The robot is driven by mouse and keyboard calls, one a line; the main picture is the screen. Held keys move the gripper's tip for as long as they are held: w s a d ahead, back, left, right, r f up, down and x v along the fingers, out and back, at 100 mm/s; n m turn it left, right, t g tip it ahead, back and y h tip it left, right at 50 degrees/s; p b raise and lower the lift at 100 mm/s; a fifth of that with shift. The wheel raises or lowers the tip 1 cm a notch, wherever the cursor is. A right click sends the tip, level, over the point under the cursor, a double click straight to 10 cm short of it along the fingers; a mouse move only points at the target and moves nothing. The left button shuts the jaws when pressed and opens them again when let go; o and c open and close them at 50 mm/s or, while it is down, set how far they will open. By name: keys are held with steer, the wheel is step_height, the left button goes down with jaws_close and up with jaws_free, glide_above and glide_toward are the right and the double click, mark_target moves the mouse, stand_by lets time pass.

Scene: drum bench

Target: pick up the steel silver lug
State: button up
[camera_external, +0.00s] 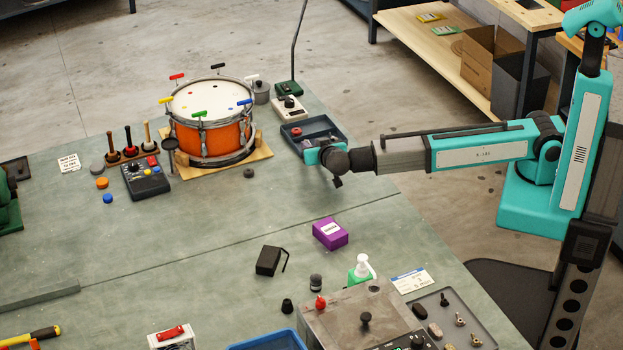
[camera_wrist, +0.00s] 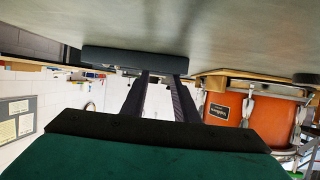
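In the external view, a grey tray (camera_external: 492,334) at the lower right holds several small metal-looking parts, one of them a pale silvery piece (camera_external: 460,320). They are too small to tell which is the steel silver lug. My gripper (camera_wrist: 159,82) shows two dark fingers with a gap between them in the wrist view, and nothing is seen between them. In the external view its end is beside the dark blue tray near the table's right edge, well away from the grey tray. Its fingertips are not clear there.
The dark blue tray (camera_external: 334,127) holds small items. An orange drum (camera_external: 208,138) stands left of my gripper on a wooden board. A purple box (camera_external: 330,234), a green-and-white bottle (camera_external: 361,270) and a metal box (camera_external: 345,318) stand nearer. The table between drum and purple box is mostly clear.

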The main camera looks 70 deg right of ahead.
mark_target(307, 141)
steer(key=p+x, duration=0.1)
steer(key=x, duration=0.2)
steer(key=shift+w+d+p, duration=0.15)
steer(key=shift+d+p, duration=0.15)
steer(key=shift+d, duration=0.05)
steer(key=shift+w+d+f, duration=0.3)
steer(key=shift+d+f, duration=0.05)
jaws_close()
